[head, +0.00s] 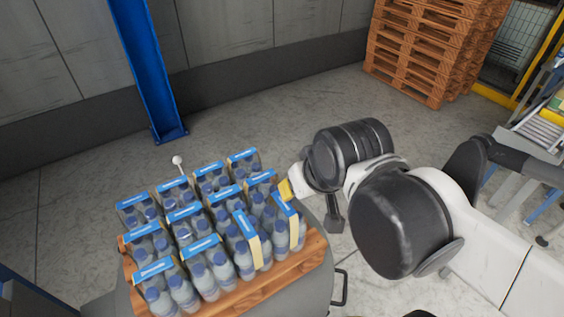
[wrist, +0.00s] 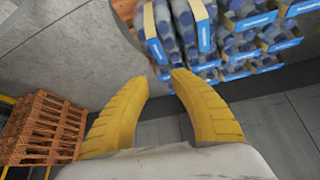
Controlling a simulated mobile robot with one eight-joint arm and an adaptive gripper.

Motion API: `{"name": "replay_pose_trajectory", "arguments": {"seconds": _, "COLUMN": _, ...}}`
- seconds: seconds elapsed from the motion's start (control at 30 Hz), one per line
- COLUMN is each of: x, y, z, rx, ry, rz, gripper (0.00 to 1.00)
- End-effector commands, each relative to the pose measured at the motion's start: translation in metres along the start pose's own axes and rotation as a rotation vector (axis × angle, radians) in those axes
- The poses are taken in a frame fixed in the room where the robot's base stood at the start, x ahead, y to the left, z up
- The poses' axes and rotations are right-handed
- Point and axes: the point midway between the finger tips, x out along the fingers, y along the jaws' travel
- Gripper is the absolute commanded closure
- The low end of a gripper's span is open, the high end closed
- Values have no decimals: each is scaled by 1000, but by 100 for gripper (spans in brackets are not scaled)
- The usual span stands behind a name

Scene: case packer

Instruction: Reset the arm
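My gripper (wrist: 160,82) shows in the wrist view as two yellow fingers, spread apart with nothing between them. In the head view my gripper (head: 286,190) is at the right side of the packed bottles, close beside the packs at the right edge; whether it touches them I cannot tell. My arm reaches in from the right. Several packs of water bottles (head: 205,245) with blue-topped carriers stand upright in rows on a wooden pallet (head: 240,299). The packs also show at the top of the wrist view (wrist: 240,35).
A tall stack of wooden pallets (head: 425,50) stands at the back right, beside yellow-framed machinery (head: 535,55). A blue post (head: 147,70) stands by the grey wall. The concrete floor (head: 270,115) between the bottles and the wall is clear.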

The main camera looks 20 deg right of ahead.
Motion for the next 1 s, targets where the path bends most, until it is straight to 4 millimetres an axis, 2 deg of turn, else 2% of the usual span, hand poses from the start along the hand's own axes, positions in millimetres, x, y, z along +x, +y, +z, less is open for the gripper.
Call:
{"name": "replay_pose_trajectory", "arguments": {"seconds": 0.13, "x": -4, "y": 0, "z": 8, "rx": 19, "ry": 59, "rz": -1, "gripper": 73}}
{"name": "replay_pose_trajectory", "arguments": {"seconds": 0.4, "x": -5, "y": 0, "z": 9, "rx": 23, "ry": 70, "rz": -1, "gripper": 73}}
{"name": "replay_pose_trajectory", "arguments": {"seconds": 0.57, "x": 1, "y": 0, "z": 12, "rx": 23, "ry": 69, "rz": -1, "gripper": 73}}
{"name": "replay_pose_trajectory", "arguments": {"seconds": 0.67, "x": 16, "y": 0, "z": 22, "rx": 23, "ry": 69, "rz": -1, "gripper": 73}}
{"name": "replay_pose_trajectory", "arguments": {"seconds": 0.77, "x": 39, "y": -1, "z": 36, "rx": 22, "ry": 69, "rz": -1, "gripper": 73}}
{"name": "replay_pose_trajectory", "arguments": {"seconds": 1.0, "x": 108, "y": -2, "z": 78, "rx": 22, "ry": 68, "rz": -1, "gripper": 73}}
